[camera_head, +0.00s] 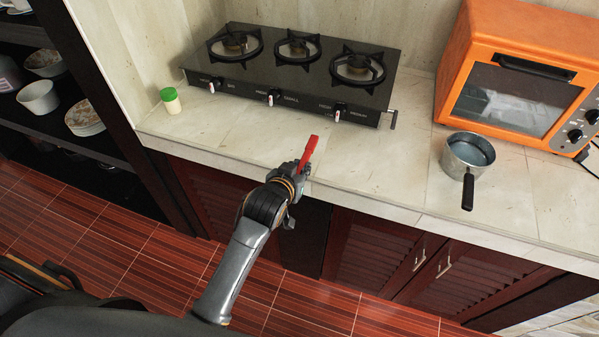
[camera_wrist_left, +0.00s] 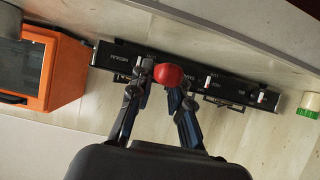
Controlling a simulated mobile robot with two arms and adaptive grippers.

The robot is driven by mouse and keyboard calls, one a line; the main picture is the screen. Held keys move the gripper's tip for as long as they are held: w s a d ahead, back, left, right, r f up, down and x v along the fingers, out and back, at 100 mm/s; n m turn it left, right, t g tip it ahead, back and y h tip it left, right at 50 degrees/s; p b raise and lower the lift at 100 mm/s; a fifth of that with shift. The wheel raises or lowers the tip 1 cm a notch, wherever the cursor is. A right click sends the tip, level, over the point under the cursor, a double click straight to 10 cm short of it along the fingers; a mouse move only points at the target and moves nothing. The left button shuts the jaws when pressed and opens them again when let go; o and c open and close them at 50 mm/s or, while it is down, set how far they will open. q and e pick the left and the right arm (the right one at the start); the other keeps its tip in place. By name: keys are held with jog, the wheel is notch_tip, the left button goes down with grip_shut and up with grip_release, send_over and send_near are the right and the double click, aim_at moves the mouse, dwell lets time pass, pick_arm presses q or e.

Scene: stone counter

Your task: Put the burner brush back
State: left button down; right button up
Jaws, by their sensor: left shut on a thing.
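The burner brush shows as a red handle-like piece (camera_head: 309,153) in the head view. My left gripper (camera_head: 300,169) is shut on it and holds it above the front part of the counter, in front of the stove. In the left wrist view the red rounded end (camera_wrist_left: 168,75) of the brush sits between the fingertips of my left gripper (camera_wrist_left: 158,88). The bristle end cannot be made out in either view. My right gripper is not in view.
A black three-burner stove (camera_head: 292,75) stands against the wall on the stone counter (camera_head: 236,128). A green-lidded jar (camera_head: 171,101) is at its left. A pot (camera_head: 468,155) and an orange oven (camera_head: 460,45) are at the right. Counter in front of the stove is clear.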

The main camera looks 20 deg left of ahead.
pick_arm(q)
jog(key=w+f, duration=0.2)
jog(key=shift+w+a+f, duration=0.1)
jog(key=shift+a+f, duration=0.25)
jog(key=shift+a, duration=0.05)
notch_tip(320, 180, down, 3)
jog(key=shift+p, duration=0.5)
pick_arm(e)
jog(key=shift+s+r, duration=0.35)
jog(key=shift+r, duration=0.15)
pick_arm(q)
jog(key=shift+f, duration=0.1)
jog(key=c, duration=1.3)
grip_release()
jog(key=shift+o, duration=0.2)
jog(key=v, duration=1.2)
jog(key=shift+b, duration=0.4)
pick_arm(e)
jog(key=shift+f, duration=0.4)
